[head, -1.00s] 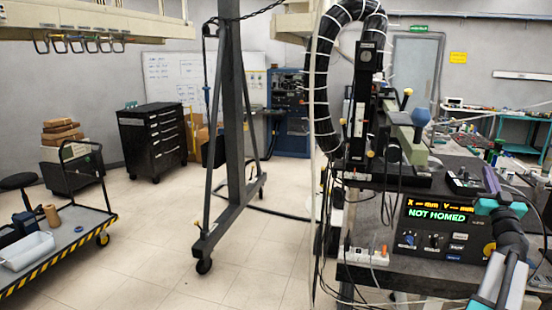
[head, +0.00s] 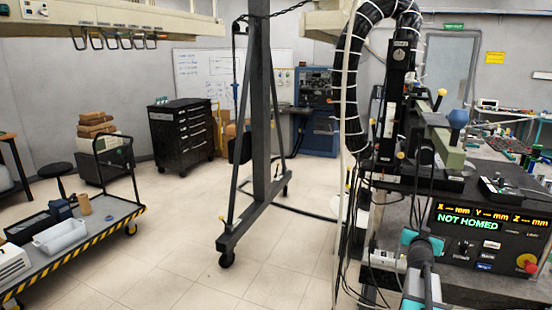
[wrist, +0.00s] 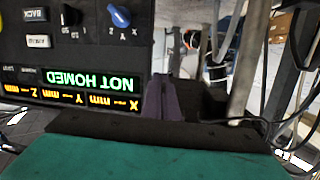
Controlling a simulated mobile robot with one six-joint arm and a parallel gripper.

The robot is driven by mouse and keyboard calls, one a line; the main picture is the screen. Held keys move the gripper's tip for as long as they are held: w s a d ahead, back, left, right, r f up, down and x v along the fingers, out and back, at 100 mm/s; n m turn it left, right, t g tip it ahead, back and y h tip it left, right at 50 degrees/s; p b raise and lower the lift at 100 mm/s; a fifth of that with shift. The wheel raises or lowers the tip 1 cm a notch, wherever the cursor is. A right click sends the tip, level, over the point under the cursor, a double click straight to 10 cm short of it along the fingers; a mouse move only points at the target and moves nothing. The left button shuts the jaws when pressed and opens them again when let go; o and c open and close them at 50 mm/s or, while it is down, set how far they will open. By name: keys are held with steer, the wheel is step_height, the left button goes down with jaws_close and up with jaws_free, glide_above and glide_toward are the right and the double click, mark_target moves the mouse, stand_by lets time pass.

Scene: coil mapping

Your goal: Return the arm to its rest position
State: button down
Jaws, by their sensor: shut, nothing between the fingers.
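My arm rises from the bottom of the head view, with its teal and grey wrist in front of the left side of the controller box. My gripper's purple fingers (wrist: 162,101) show in the wrist view, closed together and empty. The black controller box (head: 486,252) shows upside down in the wrist view (wrist: 75,55). Its display (head: 480,220) reads "NOT HOMED", with dashes for X, Y and Z. The fingers appear in front of the box's edge; I cannot tell the gap. In the head view the fingertips cannot be made out.
The mapping stage (head: 412,150) with a thick black cable loop (head: 352,80) stands behind the box. Loose cables hang near my arm. A gantry frame (head: 262,120) stands on open floor. A striped cart (head: 100,228) is at left, a black tool cabinet (head: 183,135) behind.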

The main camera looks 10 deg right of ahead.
steer(key=w+a+f+n+g+y, duration=0.1)
steer(key=a+f+n+g+y, duration=0.15)
steer(key=a+f, duration=1)
steer(key=w+a+f+n+g+y, duration=0.15)
steer(key=a+f+y, duration=0.25)
steer(key=a+f, duration=0.85)
steer(key=s+a+f+n+g+y, duration=0.25)
steer(key=s+a, duration=0.25)
steer(key=a, duration=0.5)
steer(key=s+a+f+n+g+y, duration=0.1)
steer(key=s+a+f+g, duration=0.15)
steer(key=s+a, duration=0.6)
steer(key=s+a+f+n+g+y, duration=0.1)
steer(key=s+a+f+n+g, duration=0.15)
steer(key=a, duration=1.05)
steer(key=s+f+g, duration=0.3)
steer(key=s+f, duration=0.6)
steer(key=s, duration=0.4)
steer(key=s+f+g, duration=0.3)
steer(key=s+f, duration=0.6)
steer(key=s, duration=0.4)
steer(key=shift+s+f, duration=0.2)
steer(key=shift+f, duration=0.1)
steer(key=shift+d, duration=0.1)
